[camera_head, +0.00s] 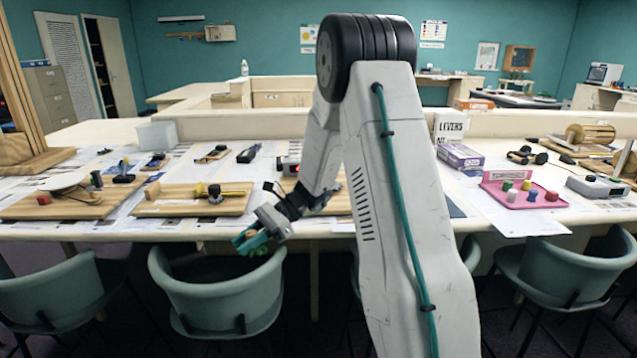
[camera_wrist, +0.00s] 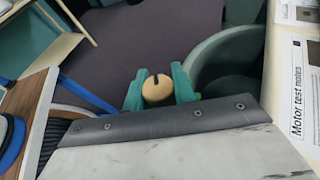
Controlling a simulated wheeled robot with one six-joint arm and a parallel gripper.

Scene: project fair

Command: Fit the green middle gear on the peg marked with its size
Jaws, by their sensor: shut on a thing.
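My gripper (camera_head: 250,240) is in front of the table's front edge, above a teal chair. In the wrist view, its two teal fingers (camera_wrist: 160,90) are shut on a round tan piece (camera_wrist: 157,89) with a dark slot or line at its top. I cannot tell whether this piece is part of a gear. No peg with a size mark can be made out; my arm hides part of the table's middle.
A wooden board (camera_head: 172,208) with a yellow cylinder lies left of my gripper. Another board (camera_head: 25,210) is further left. A pink tray (camera_head: 520,199) with several coloured pieces is at right. Teal chairs (camera_head: 218,300) stand along the front edge. Motor test notes (camera_wrist: 299,85) lie at right.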

